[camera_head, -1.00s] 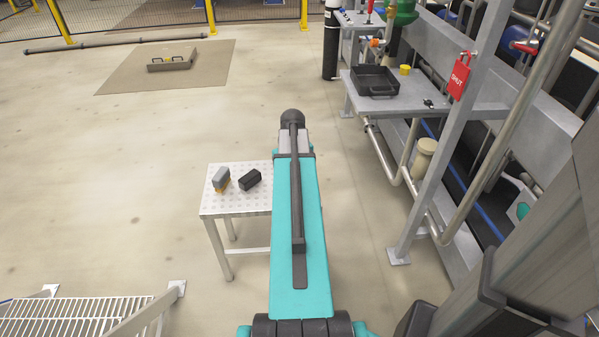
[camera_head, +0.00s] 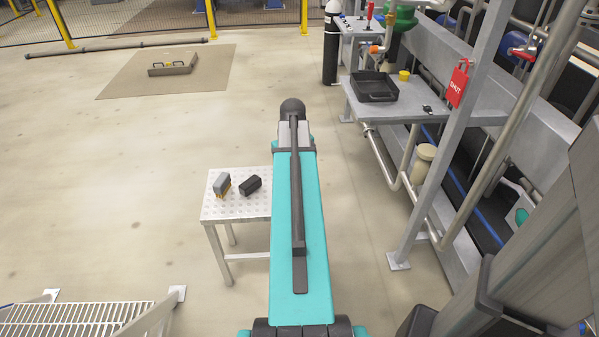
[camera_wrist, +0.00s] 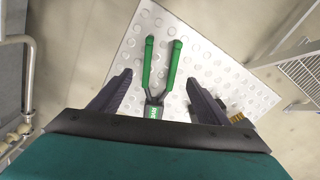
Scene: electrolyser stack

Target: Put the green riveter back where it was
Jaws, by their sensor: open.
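The green riveter (camera_wrist: 162,65) shows in the wrist view, over the white dimpled table top (camera_wrist: 199,50). Its two green handles spread away from me and its dark head with a green label points toward my wrist. My gripper (camera_wrist: 158,84) is open, with one dark finger on each side of the riveter and gaps between. I cannot tell whether the riveter touches the table. In the head view the riveter and my gripper are hidden behind my arm; the same table (camera_head: 240,207) shows left of the arm.
A grey-and-yellow block (camera_head: 222,185) and a black block (camera_head: 250,185) stand on the table. A bench at the right holds a black tray (camera_head: 375,88) and a yellow cup (camera_head: 404,75). A red tag (camera_head: 458,84) hangs on a post. Floor left of the table is clear.

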